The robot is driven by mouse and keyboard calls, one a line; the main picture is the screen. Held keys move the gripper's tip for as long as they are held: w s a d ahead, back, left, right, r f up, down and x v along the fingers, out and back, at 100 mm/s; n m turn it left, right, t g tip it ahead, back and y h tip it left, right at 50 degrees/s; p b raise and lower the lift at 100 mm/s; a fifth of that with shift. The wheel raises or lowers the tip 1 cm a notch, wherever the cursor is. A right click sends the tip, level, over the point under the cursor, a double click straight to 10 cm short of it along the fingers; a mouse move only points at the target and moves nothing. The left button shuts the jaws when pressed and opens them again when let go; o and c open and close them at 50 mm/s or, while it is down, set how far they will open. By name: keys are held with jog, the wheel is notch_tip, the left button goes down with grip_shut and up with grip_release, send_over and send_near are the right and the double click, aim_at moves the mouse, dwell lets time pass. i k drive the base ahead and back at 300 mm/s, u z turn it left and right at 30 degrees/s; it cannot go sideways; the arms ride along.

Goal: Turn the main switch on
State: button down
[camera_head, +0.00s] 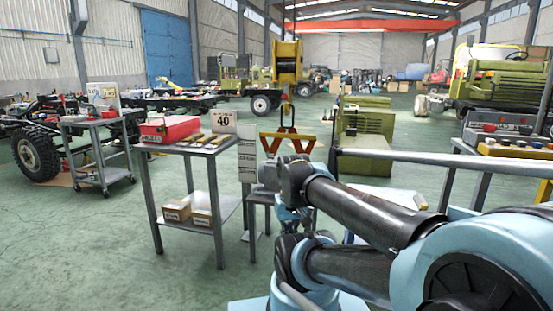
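I cannot make out a main switch for certain in the head view. A small upright white panel (103,96) stands on a grey cart at the left, too small to read. My arm's dark and pale blue links (350,208) fill the lower right and fold near the middle of the picture. I cannot pick out my gripper's fingers; the arm's end seems hidden behind its own links.
A metal table (187,150) with a red case (169,129) and a "40" sign (223,122) stands left of my arm. A yellow hoist hook block (287,62) hangs beyond it. A wheeled chassis (40,150) is far left. Green floor (80,250) is clear at lower left.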

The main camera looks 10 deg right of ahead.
aim_at(487, 128)
jog(key=z, duration=2.05)
jog(key=k, duration=0.5)
jog(key=u, duration=0.5)
jog(key=i, duration=1.8)
jog(key=z, duration=0.55)
